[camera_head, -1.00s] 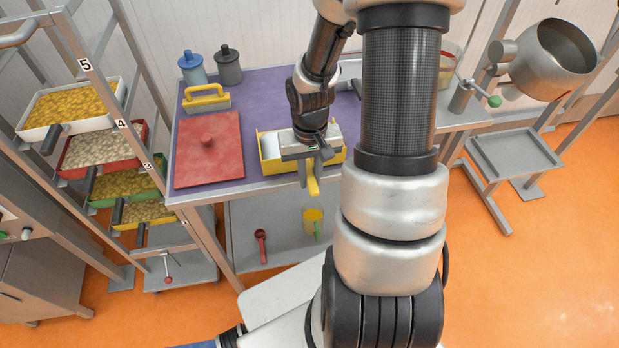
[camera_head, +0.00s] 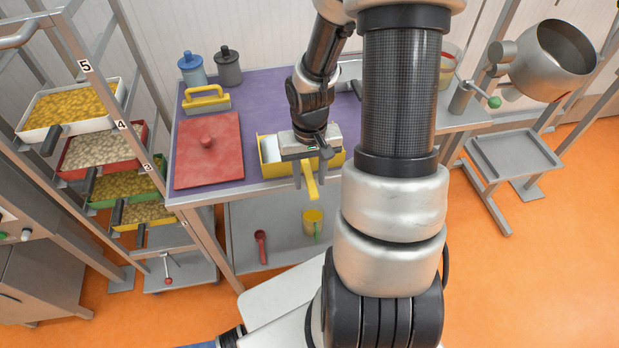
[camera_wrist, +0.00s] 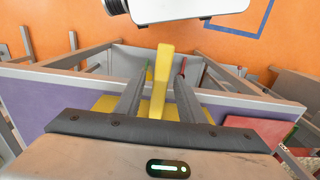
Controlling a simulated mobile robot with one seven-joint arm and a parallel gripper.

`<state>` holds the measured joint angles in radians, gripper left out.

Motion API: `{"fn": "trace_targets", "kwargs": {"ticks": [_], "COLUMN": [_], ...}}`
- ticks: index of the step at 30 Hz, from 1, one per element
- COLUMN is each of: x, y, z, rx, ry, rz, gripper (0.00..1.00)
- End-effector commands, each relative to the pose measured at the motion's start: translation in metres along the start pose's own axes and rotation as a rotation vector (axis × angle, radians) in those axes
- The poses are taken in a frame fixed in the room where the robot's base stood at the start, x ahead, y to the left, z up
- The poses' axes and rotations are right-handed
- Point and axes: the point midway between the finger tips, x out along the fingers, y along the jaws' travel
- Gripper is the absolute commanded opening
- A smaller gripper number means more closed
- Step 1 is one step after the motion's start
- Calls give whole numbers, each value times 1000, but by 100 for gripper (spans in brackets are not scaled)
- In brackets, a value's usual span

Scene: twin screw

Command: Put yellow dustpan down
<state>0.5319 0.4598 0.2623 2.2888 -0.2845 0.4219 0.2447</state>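The yellow dustpan (camera_head: 264,160) lies at the front edge of the purple-topped table (camera_head: 240,192). Its handle (camera_head: 312,188) sticks out over the edge towards me. My gripper (camera_head: 311,177) is above the handle, one finger on each side. In the wrist view, the handle (camera_wrist: 160,82) runs between the two fingers of my gripper (camera_wrist: 161,95), with a gap showing on each side. The gripper is open and holds nothing. My gripper and wrist hide the middle of the dustpan.
A red lidded flat box (camera_head: 205,165) is left of the dustpan, with a yellow-handled scraper (camera_head: 206,98) behind it. Two canisters stand at the back left. The lower shelf (camera_head: 280,236) holds a red scoop (camera_head: 261,246) and yellow cup (camera_head: 313,220). A tray rack stands left.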

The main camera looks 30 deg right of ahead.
Motion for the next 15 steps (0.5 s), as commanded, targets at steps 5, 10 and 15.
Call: {"fn": "trace_targets", "kwargs": {"ticks": [5,10,15], "x": [-40,-76,-100], "y": [0,0,0], "z": [-2,-2,-1], "rx": [2,1,1], "ry": [8,8,4], "rz": [1,1,0], "gripper": [36,36,36]}}
